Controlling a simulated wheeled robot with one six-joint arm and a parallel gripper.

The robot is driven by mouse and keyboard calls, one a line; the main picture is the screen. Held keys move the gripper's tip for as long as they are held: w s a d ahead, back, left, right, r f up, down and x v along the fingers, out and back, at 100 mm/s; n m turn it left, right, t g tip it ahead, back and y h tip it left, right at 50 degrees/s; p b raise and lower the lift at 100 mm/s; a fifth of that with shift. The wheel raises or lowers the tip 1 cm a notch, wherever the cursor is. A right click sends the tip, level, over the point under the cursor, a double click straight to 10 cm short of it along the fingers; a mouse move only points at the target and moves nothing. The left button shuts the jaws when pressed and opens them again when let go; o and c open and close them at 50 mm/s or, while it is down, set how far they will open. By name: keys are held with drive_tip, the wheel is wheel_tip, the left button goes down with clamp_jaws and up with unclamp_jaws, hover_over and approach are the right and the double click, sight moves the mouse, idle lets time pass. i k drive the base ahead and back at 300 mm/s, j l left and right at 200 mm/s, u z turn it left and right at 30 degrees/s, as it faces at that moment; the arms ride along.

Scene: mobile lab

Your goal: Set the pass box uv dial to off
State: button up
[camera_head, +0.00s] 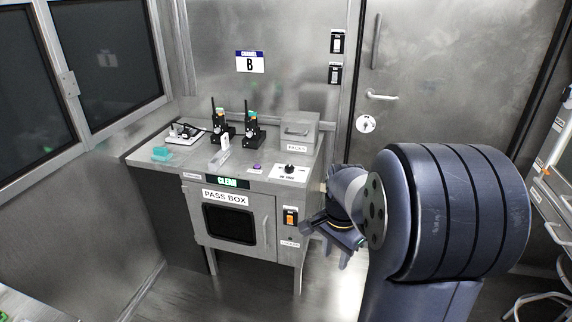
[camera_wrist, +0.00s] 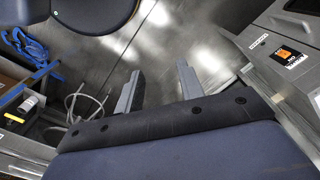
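The pass box (camera_head: 227,218) is a grey cabinet with a dark window, a "PASS BOX" label and a green "CLEAN" sign. On its top, near the front right corner, a black dial (camera_head: 290,168) sits on a white plate (camera_head: 290,176). The print on the plate is too small to read, so I cannot tell the dial's setting. An orange switch (camera_head: 290,217) is on the front panel; it also shows in the wrist view (camera_wrist: 288,55). My gripper (camera_head: 346,258) hangs right of the pass box, below the dial and apart from it. Its fingers (camera_wrist: 158,85) are spread and empty.
Black two-way radios (camera_head: 250,130), a grey box (camera_head: 299,131), a teal block (camera_head: 161,154) and a purple button (camera_head: 257,167) are on the top. A door with a handle (camera_head: 381,96) is behind. Blue cable (camera_wrist: 30,45) lies left in the wrist view.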

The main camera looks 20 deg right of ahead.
sight(288, 169)
drive_tip(key=i+l, duration=0.15)
drive_tip(key=i, duration=0.45)
drive_tip(key=i+l, duration=0.15)
drive_tip(key=i, duration=0.45)
drive_tip(key=i+l, duration=0.1)
drive_tip(key=i, duration=0.55)
drive_tip(key=u, duration=0.05)
